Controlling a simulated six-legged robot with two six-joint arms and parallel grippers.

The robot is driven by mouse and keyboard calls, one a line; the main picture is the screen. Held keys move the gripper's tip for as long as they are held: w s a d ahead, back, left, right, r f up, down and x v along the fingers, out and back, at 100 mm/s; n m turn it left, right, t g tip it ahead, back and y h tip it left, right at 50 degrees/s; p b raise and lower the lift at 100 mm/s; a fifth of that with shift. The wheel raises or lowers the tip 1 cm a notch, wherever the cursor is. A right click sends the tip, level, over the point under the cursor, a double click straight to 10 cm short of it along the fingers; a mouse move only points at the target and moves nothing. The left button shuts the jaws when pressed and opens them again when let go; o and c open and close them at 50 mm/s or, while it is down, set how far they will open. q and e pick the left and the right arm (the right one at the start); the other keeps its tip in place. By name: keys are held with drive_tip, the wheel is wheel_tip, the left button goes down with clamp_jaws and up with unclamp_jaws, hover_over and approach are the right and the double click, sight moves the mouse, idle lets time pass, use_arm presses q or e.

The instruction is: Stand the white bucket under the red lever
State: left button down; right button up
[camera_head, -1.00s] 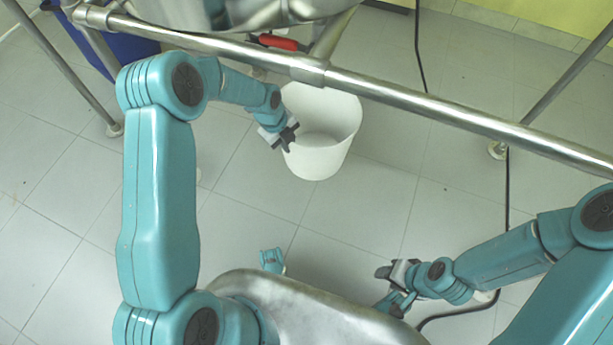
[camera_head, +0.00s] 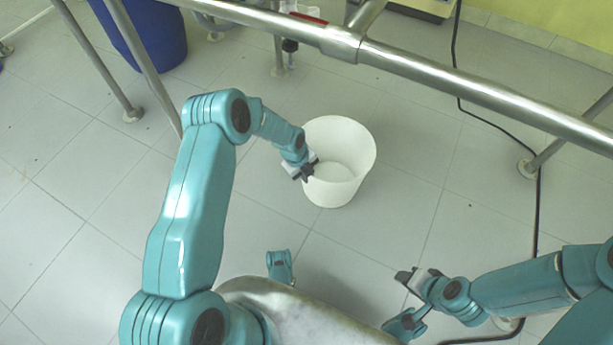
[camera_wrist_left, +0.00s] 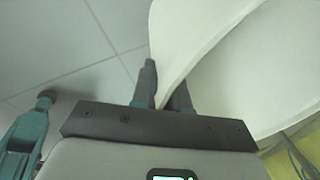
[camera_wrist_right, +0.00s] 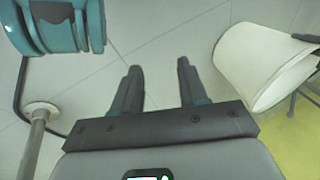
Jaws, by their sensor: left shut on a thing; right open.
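The white bucket (camera_head: 335,190) is upright and empty, at the middle of the head view. My left gripper (camera_head: 306,171) is shut on its rim at the left side. The left wrist view shows the bucket wall (camera_wrist_left: 205,35) between the fingers (camera_wrist_left: 166,82). I cannot tell whether the bucket's bottom touches the floor. The red lever (camera_head: 308,18) shows at the top, just by the steel rail, above and left of the bucket in the picture. My right gripper (camera_head: 408,276) is open and empty, low at the right. The bucket (camera_wrist_right: 255,60) also shows in the right wrist view.
A steel rail (camera_head: 450,86) crosses between me and the lever. Frame legs stand on the tiled floor at feet left (camera_head: 132,115) and right (camera_head: 528,168). A blue barrel (camera_head: 150,35) stands at the upper left. A black cable (camera_head: 540,210) runs down the right. Floor around the bucket is clear.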

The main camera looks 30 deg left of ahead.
use_arm(q)
drive_tip(key=shift+f, duration=0.1)
drive_tip(key=c, duration=1.1)
unclamp_jaws()
drive_tip(key=shift+c, duration=0.2)
drive_tip(key=p+v, duration=0.6)
drive_tip(key=v, duration=0.6)
drive_tip(key=s+d+n+h, duration=0.1)
drive_tip(key=s+d+n, duration=0.5)
drive_tip(key=s+n, duration=0.5)
drive_tip(key=s+d+n, duration=0.6)
drive_tip(key=s+n, duration=0.5)
drive_tip(key=n, duration=0.4)
drive_tip(key=shift+s+h, duration=0.25)
drive_tip(key=shift+h, duration=0.15)
use_arm(e)
drive_tip(key=s+r+g, duration=0.1)
drive_tip(key=s+r, duration=0.3)
drive_tip(key=r, duration=0.1)
drive_tip(key=shift+a+r+g, duration=0.3)
drive_tip(key=shift+a+r, duration=0.05)
drive_tip(key=shift+a, duration=0.05)
